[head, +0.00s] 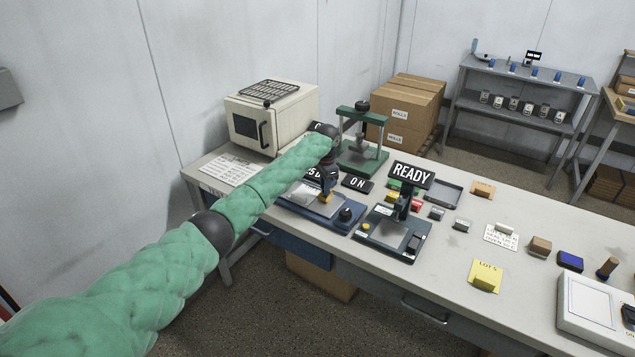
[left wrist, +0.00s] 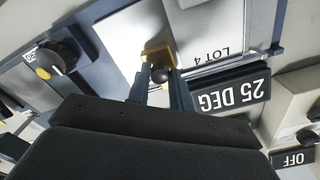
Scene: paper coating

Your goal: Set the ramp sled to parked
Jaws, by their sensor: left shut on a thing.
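The ramp tester, a blue-framed device (head: 325,215) with a pale plate (head: 303,194), sits on the bench. On the plate is the sled, a small brass-yellow block (left wrist: 155,50) with a round black knob (left wrist: 163,75); the block also shows in the head view (head: 326,198). My left gripper (left wrist: 163,80) is shut on the knob, with one finger on each side; it also shows in the head view (head: 327,186). A black "25 DEG" sign (left wrist: 234,91) stands beside the plate, partly hidden by my arm in the head view. My right gripper is not in view.
A black dial (head: 346,214) is at the device's front right corner. A device with a "READY" sign (head: 411,174) stands close to the right. A green press (head: 361,155) and an oven (head: 270,115) stand behind. Small blocks and cards lie farther right, with bare bench between them.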

